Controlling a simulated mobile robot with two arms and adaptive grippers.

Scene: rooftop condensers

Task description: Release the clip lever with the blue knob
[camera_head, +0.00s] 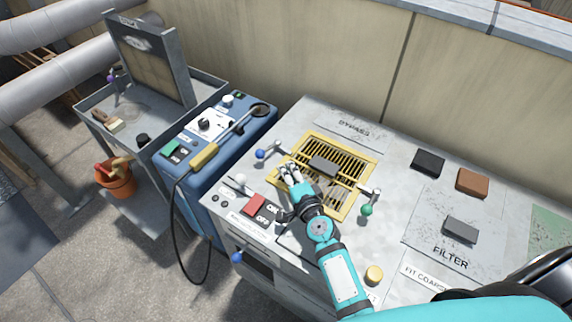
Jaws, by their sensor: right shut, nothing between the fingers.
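The clip lever with the blue knob (260,154) sits at the left end of a bar across a yellow-framed grille (345,148) on the grey cabinet top. Its knob points left, beyond the frame. A similar lever with a green knob (366,210) is at the bar's right end. A dark block (324,165) sits at the middle of the bar. My right gripper (288,170) is shut and empty over the grille's left edge, to the right of and a little below the blue knob, apart from it. My left gripper is out of view.
A red switch (255,204) and a white knob (240,179) are close left of my right arm. Another blue knob (237,257) is on the cabinet front. A blue unit (262,117) with a yellow-handled tool stands left. Dark and brown blocks (472,182) lie right.

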